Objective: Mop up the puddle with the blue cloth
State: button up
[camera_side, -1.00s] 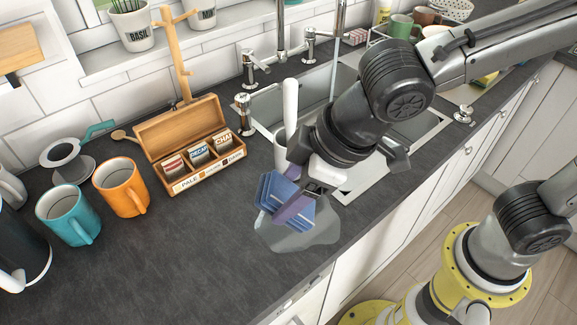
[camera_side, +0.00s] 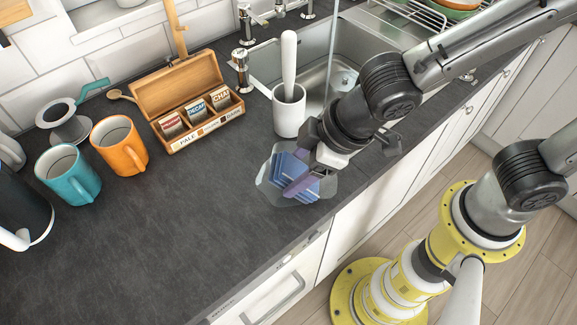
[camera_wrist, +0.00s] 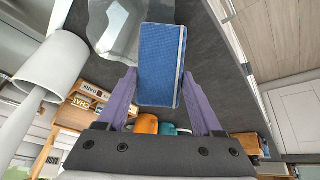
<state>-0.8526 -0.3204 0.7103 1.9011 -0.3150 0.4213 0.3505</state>
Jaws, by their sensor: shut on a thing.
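The blue cloth (camera_side: 290,165) is a folded pad with a pale stripe along one edge, seen in the wrist view (camera_wrist: 158,65). My gripper (camera_side: 300,183) is shut on it, its purple fingers on either side of the cloth in the wrist view (camera_wrist: 160,82). The puddle (camera_side: 265,186) is a clear grey patch on the worktop near the front edge. The cloth is over its middle and hides part of it; puddle shows on both sides. The puddle also shows in the wrist view (camera_wrist: 112,40). I cannot tell whether the cloth touches the worktop.
A white cup (camera_side: 288,118) holding a white-handled tool stands close behind the puddle, before the sink (camera_side: 335,75). A wooden tea box (camera_side: 205,137), an orange mug (camera_side: 120,148) and a teal mug (camera_side: 70,178) stand left. The worktop (camera_side: 170,240) front left is clear.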

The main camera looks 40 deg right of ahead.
aim_at(271, 165)
jog(key=d, duration=0.7)
jog(key=shift+d, duration=0.4)
jog(key=shift+w+a, duration=0.1)
jog(key=shift+w, duration=0.8)
jog(key=shift+w+a, duration=0.15)
jog(key=shift+w, duration=0.2)
jog(key=a, duration=0.9)
jog(key=shift+s+a, duration=0.1)
jog(key=shift+a, duration=0.1)
jog(key=shift+w, duration=1.25)
jog(key=d, duration=0.8)
jog(key=shift+d, duration=0.25)
jog(key=shift+s+d, duration=0.15)
jog(key=shift+d, duration=0.5)
jog(key=shift+s+a, duration=0.1)
jog(key=shift+s, duration=0.85)
jog(key=shift+s+a, duration=0.2)
jog(key=a, duration=0.6)
jog(key=shift+a, duration=1.65)
notch_tip(271, 165, up, 2)
jog(key=shift+w+r, duration=0.1)
jog(key=shift+r, duration=2.9)
